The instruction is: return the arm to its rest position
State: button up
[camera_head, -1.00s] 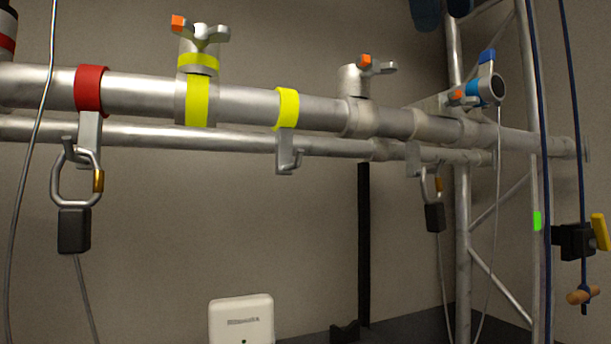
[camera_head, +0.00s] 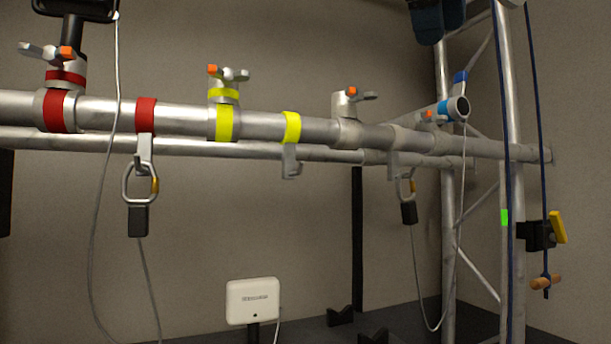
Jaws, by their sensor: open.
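My arm and gripper do not show in this view, so their pose cannot be seen. The silver truss pipe (camera_head: 185,115) runs across the view. A carabiner (camera_head: 126,184) with a black block hangs from the hook under the red band (camera_head: 146,115). The hook (camera_head: 290,162) under the yellow band (camera_head: 292,127) is empty. A second carabiner (camera_head: 405,188) with a black block hangs farther right.
Clamps with orange-tipped wing nuts, one red-banded (camera_head: 57,110) and one yellow-banded (camera_head: 224,122), sit on the pipe. An upright truss (camera_head: 447,250) and blue rope (camera_head: 538,100) stand right. A white box (camera_head: 252,300) stands low in front of the wall.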

jog(key=s+d+f+n+y, duration=0.1)
jog(key=s+d+f+n, duration=0.2)
jog(key=f+n, duration=0.6)
jog(key=s+d+f+n+y, duration=0.1)
jog(key=s+d+f+n, duration=0.3)
jog(key=f, duration=1.7)
jog(key=s+d+f+n+g+y, duration=0.1)
jog(key=s+d+f+n, duration=0.3)
jog(key=f+n, duration=1.1)
jog(key=shift+s+f+y, duration=0.4)
jog(key=shift+s+f, duration=0.1)
jog(key=shift+s, duration=0.05)
